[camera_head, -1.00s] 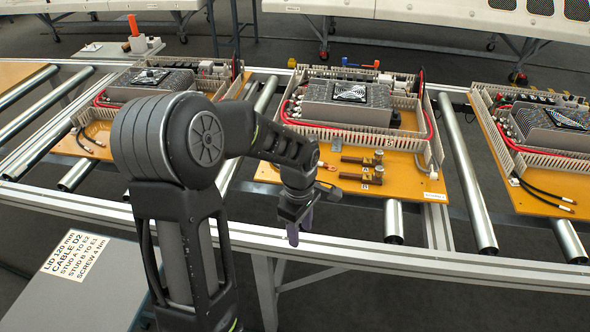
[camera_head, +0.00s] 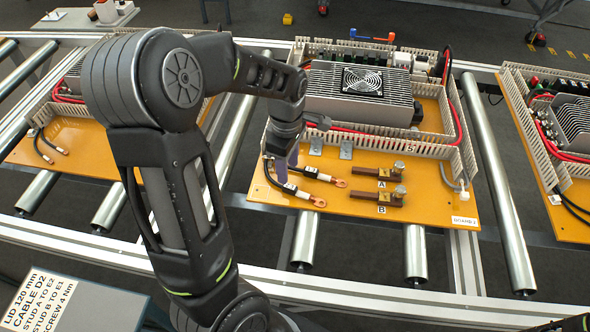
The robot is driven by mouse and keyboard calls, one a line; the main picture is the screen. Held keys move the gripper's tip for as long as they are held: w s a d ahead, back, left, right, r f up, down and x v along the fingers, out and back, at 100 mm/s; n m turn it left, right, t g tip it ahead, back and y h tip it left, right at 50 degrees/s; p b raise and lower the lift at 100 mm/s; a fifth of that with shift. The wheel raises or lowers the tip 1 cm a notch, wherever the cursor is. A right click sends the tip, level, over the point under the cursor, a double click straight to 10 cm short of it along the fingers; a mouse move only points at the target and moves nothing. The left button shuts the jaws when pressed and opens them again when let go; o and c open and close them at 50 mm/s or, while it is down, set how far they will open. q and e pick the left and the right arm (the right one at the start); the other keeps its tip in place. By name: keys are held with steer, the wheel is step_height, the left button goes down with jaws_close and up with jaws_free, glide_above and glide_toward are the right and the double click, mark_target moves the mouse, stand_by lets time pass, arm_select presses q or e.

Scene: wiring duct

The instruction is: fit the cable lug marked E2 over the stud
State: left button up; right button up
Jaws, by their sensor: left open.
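My left gripper (camera_head: 281,164) points down, open, its purple fingers at the left ends of two short black cables on the orange board. I cannot tell whether a cable lies between the fingers. The upper cable ends in a copper lug (camera_head: 340,183), the lower one in another copper lug (camera_head: 319,202). Both have white sleeves whose marks are too small to read. To their right are two brown bars with metal studs: the stud at label A (camera_head: 398,167) and the stud at label B (camera_head: 396,196). Both lugs lie apart from the studs. My right gripper is not in view.
A grey finned unit with a fan (camera_head: 362,80) and slotted duct walls (camera_head: 440,152) stand behind the studs. A sign (camera_head: 42,303) reads stud A to E2, stud B to E1. Similar boards lie left and right on the rollers. Board space around the lugs is clear.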

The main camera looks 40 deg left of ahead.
mark_target(288, 185)
arm_select(q)
steer(key=shift+w+r, duration=0.1)
steer(key=shift+f, duration=1.3)
steer(key=shift+a+f+p, duration=0.15)
steer(key=shift+f+p, duration=0.25)
steer(key=shift+f, duration=2.25)
steer(key=shift+c, duration=0.5)
jaws_close()
